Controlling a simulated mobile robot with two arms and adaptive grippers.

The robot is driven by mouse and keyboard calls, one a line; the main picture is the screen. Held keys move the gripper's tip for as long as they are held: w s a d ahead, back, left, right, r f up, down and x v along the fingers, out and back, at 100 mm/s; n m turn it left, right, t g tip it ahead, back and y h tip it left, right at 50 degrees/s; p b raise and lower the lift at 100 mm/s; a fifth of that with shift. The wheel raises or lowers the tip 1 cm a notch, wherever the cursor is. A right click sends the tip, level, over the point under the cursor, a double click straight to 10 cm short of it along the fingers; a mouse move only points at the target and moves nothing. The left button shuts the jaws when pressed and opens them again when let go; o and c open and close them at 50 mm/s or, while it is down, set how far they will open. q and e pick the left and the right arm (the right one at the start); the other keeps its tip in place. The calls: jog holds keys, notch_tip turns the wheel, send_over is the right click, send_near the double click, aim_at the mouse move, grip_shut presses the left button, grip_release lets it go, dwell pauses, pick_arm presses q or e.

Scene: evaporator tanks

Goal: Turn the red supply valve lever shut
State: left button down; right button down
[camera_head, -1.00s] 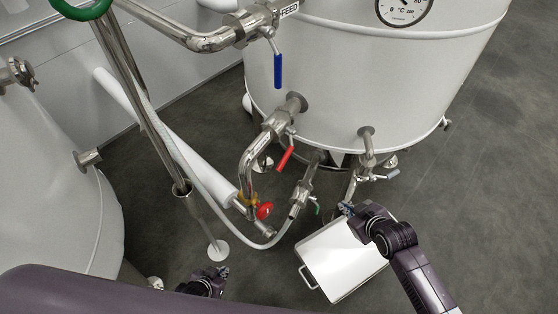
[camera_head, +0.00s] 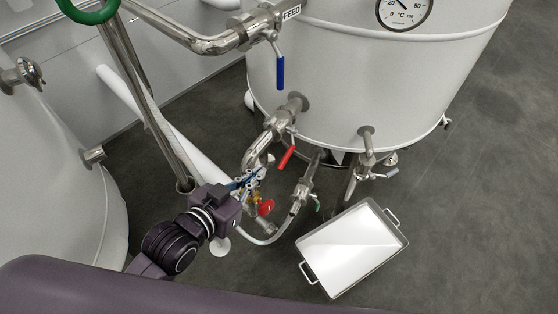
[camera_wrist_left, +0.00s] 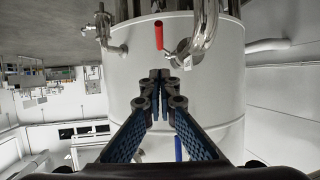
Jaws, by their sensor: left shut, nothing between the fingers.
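The red lever (camera_head: 287,157) sits on a metal valve in the pipe leaving the white tank's lower side. It hangs down and slightly left in the head view. In the left wrist view the red lever (camera_wrist_left: 159,35) stands just beyond my fingertips, near the bent pipe. My left gripper (camera_head: 251,180) is in front of the bent pipe, left of and below the lever, not touching it. In the left wrist view its fingers (camera_wrist_left: 160,78) are together and empty. My right gripper is not in view.
A red round knob (camera_head: 265,207) sits just below my left gripper. A blue lever (camera_head: 280,73) hangs from the FEED pipe above. A green-handled valve (camera_head: 317,207) and a white tray (camera_head: 352,250) are at lower right. The floor at far right is clear.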

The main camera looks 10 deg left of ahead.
pick_arm(q)
jog(key=p, duration=0.1)
send_near(286, 156)
jog(key=w+d+r, duration=0.2)
jog(key=w, duration=0.1)
jog(key=f, duration=0.1)
jog(key=w, duration=0.1)
jog(key=f, duration=0.1)
jog(key=shift+w+d+f, duration=0.1)
jog(key=shift+w+f, duration=0.15)
jog(key=shift+f, duration=0.15)
jog(key=shift+w+d+f, duration=0.1)
jog(key=shift+w+f, duration=0.1)
jog(key=shift+f, duration=0.45)
